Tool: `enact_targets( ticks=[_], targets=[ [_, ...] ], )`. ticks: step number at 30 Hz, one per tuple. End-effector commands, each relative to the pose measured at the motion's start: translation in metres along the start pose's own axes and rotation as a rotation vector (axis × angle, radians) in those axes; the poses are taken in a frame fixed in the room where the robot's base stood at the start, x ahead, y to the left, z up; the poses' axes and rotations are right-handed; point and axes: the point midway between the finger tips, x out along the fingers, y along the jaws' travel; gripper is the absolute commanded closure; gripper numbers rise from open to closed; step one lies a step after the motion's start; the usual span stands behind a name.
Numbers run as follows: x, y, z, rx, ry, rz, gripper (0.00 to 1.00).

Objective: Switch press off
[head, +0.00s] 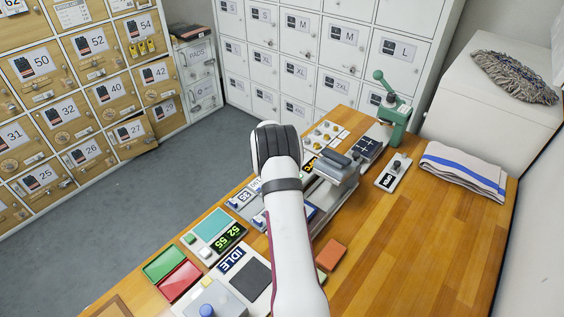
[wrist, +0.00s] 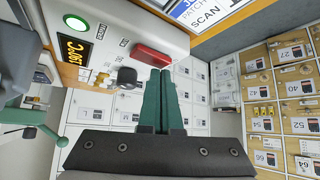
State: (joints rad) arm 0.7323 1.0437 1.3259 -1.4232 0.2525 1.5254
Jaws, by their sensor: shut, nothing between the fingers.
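In the wrist view a pale control panel (wrist: 185,40) carries a red switch (wrist: 155,55), a black knob (wrist: 127,77), a lit display reading 180°C (wrist: 72,50) and a green round button (wrist: 76,23). My gripper (wrist: 160,72) has its two green fingers closed together and empty. Their tips overlap the lower edge of the red switch in the picture; I cannot tell whether they touch it. In the head view the grey press (head: 337,170) stands on the wooden bench, partly behind my arm, which hides the fingers and the red switch there.
A green lever tool (head: 395,115) stands at the bench's back. A white plate with a black-knobbed lever (head: 394,172) and a folded striped towel (head: 464,170) lie to the right. Green (head: 164,263) and red (head: 180,281) trays lie front left.

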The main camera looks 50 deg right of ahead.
Motion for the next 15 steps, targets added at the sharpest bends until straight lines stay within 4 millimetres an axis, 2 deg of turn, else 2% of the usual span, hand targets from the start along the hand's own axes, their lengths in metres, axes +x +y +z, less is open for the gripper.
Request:
enact_targets(
  ticks=[7,15],
  targets=[
    [0.000,0.000,0.000,0.001,0.000,0.000,1.00],
    [-0.022,0.000,-0.021,0.002,0.001,0.001,1.00]
  ],
)
